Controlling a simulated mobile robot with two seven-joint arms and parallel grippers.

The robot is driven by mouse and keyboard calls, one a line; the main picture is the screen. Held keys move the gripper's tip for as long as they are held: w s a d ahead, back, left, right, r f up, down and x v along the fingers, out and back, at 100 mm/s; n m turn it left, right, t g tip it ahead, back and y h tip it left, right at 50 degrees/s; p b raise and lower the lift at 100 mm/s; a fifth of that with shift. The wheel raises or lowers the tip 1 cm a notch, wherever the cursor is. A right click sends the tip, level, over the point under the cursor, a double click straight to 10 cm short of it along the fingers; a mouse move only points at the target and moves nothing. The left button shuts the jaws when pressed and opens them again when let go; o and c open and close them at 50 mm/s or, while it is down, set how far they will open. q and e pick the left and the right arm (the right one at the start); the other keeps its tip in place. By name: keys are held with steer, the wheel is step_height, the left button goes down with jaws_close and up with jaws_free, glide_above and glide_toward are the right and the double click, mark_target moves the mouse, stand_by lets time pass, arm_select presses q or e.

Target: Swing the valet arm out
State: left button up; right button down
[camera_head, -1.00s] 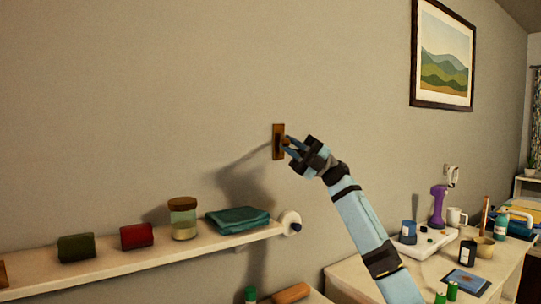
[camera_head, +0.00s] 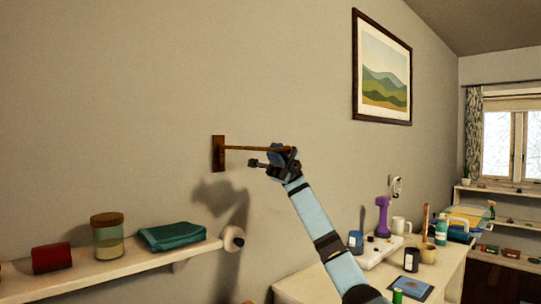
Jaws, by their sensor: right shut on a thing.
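The valet arm (camera_head: 250,148) is a thin brown rod on a small wooden wall plate (camera_head: 218,153). It sticks out from the plate toward the right of the picture, roughly level. My right gripper (camera_head: 279,156) is shut on the valet arm near its outer end, and its jaws hide the rod's tip. My left gripper is out of view.
Below left, a wall shelf (camera_head: 120,272) holds a red box (camera_head: 52,257), a jar (camera_head: 108,236) and a folded teal cloth (camera_head: 172,235). A cluttered desk (camera_head: 300,289) stands at lower right. A framed picture (camera_head: 384,75) hangs above it. The wall around the valet arm is clear.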

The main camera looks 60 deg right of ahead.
steer(key=shift+d+r, duration=0.15)
steer(key=c, duration=1.4)
jaws_free()
steer(key=shift+c, duration=0.2)
steer(key=shift+d, duration=0.1)
steer(key=shift+d+f, duration=0.1)
steer(key=shift+f, duration=0.1)
steer(key=b+v, duration=0.1)
steer(key=v, duration=1.2)
steer(key=shift+d+f, duration=0.2)
steer(key=shift+d, duration=0.05)
steer(key=shift+r, duration=0.1)
